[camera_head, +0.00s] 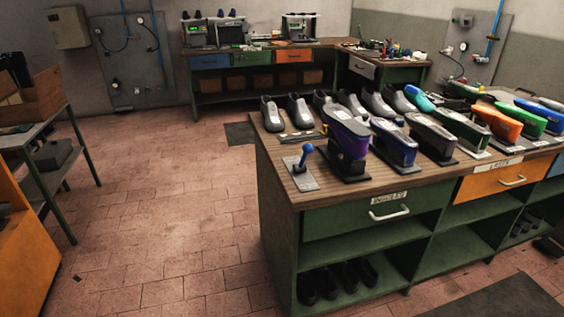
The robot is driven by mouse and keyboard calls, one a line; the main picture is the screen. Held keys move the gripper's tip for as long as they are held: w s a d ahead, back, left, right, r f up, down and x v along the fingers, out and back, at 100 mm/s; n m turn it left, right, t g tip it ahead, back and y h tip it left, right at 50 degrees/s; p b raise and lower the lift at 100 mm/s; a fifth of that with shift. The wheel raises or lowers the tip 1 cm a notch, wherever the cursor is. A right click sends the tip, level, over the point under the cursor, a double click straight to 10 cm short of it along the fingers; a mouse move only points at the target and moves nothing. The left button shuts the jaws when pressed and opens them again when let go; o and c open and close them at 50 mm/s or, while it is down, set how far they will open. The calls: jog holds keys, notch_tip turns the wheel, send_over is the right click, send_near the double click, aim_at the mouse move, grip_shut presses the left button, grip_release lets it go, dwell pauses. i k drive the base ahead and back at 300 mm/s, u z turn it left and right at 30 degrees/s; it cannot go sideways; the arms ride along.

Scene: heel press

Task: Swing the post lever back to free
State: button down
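The post lever (306,154) is a short stick with a round blue knob. It rises from a grey metal plate (301,176) on the near left corner of the wooden-topped workbench (285,186). The lever leans a little to the right and toward the back. A dark purple and blue shoe form (345,148) stands on a black base just right of the plate. My gripper is not in this view.
Several shoe forms in grey, blue, orange (497,120) and green fill the bench top to the right. Open tiled floor (170,200) lies left of the bench. A side table (45,160) stands at the far left. A long bench (260,47) lines the back wall.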

aim_at(308, 148)
jog(key=u, duration=0.6)
jog(key=k, duration=0.8)
jog(key=u, duration=0.55)
jog(key=k, duration=0.55)
jog(key=u, duration=0.2)
jog(key=i, duration=0.9)
jog(key=u, duration=0.65)
jog(key=i, duration=0.5)
jog(key=u, duration=0.4)
